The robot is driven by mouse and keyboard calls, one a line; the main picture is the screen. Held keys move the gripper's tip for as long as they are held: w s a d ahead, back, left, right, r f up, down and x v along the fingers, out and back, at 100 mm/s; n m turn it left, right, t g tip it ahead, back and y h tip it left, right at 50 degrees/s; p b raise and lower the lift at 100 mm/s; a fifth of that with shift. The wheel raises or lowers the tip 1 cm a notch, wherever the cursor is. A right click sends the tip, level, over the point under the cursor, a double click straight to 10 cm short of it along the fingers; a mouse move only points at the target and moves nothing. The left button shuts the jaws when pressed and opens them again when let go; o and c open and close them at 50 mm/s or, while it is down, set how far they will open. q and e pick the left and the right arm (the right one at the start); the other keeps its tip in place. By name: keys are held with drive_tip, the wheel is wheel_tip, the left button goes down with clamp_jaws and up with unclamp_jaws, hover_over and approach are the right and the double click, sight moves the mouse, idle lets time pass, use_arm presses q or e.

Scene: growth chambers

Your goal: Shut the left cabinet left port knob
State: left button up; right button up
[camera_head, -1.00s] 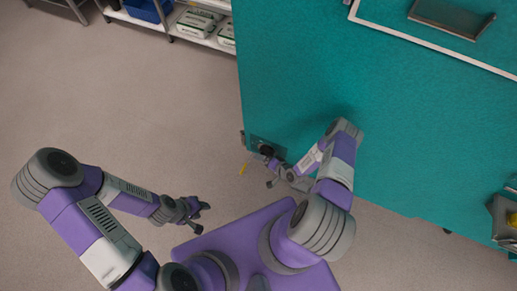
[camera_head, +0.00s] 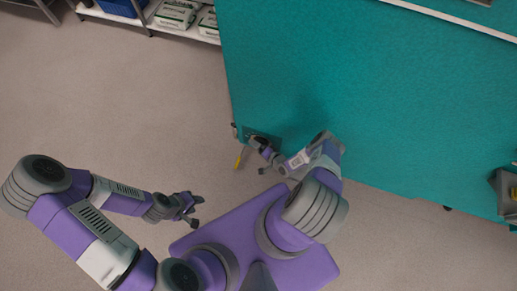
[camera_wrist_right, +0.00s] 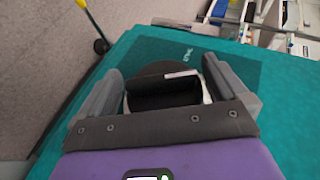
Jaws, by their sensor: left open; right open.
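The teal cabinet (camera_head: 400,95) fills the upper right of the head view. A darker plate (camera_wrist_right: 215,68) with a small white label is on its face in the right wrist view. A dark round knob-like part (camera_wrist_right: 158,70) lies between the fingers of my right gripper (camera_wrist_right: 165,85), which is open around or just in front of it; contact cannot be told. In the head view my right gripper (camera_head: 254,143) is at the cabinet's lower left corner and hides most of this part. My left gripper (camera_head: 190,207) is open and empty over the floor.
A shelf with bags (camera_head: 177,14) stands at the back. The floor (camera_head: 130,110) at left is clear.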

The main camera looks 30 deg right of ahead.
drive_tip(key=shift+c, duration=0.3)
drive_tip(key=shift+w, duration=0.1)
drive_tip(key=c, duration=0.8)
drive_tip(key=shift+o, duration=0.2)
